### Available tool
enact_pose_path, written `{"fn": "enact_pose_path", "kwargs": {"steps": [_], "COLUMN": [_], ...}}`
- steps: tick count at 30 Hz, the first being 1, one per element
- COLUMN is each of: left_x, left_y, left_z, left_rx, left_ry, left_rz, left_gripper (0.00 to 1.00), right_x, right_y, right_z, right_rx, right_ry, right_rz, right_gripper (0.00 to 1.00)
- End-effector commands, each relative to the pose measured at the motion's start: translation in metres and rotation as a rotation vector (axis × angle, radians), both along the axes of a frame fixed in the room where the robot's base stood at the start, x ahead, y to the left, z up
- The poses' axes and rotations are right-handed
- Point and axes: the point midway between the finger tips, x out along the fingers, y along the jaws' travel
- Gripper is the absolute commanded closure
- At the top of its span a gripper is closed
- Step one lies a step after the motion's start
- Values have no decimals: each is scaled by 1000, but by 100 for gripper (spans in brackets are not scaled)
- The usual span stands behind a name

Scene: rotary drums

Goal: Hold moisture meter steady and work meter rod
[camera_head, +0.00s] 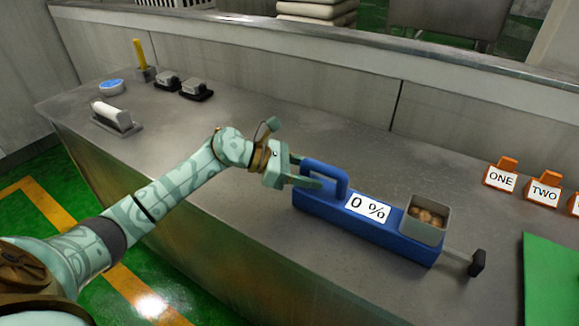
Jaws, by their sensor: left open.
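The blue moisture meter (330,213) lies on the grey counter right of the picture's middle. It has a blue handle at its left end, a "0 %" label (368,207) on top and a grey square cup (425,217) holding several brown lumps. The meter rod (460,257) sticks out of its right end and ends in a black knob (477,263). My left gripper (312,173) is open at the left end of the meter, its fingers beside the handle. I cannot tell whether they touch it. My right gripper is not in view.
Orange holders marked ONE (500,178) and TWO (544,190) stand at the right. A green sheet (551,280) lies at the front right. A white roll-like object (113,115), a blue dish (111,87) and black-based items (196,89) stand far left. The counter (240,105) between is clear.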

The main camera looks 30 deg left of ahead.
Motion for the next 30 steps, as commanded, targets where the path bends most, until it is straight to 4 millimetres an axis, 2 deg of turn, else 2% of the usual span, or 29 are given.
{"fn": "enact_pose_path", "kwargs": {"steps": [11,12,17,29,30], "left_x": [4,4,4,4,4], "left_y": [-7,-7,-6,-6,-6], "left_z": [-4,-4,-3,-8,-8], "left_rx": [0,0,0,2,2], "left_ry": [1,1,1,2,2], "left_rz": [0,0,0,0,0], "left_gripper": [51,57,100,100,100], "right_x": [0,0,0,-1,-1], "right_y": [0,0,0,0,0], "right_z": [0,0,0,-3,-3], "right_rx": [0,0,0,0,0], "right_ry": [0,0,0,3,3], "right_rz": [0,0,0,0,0], "right_gripper": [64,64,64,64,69]}}
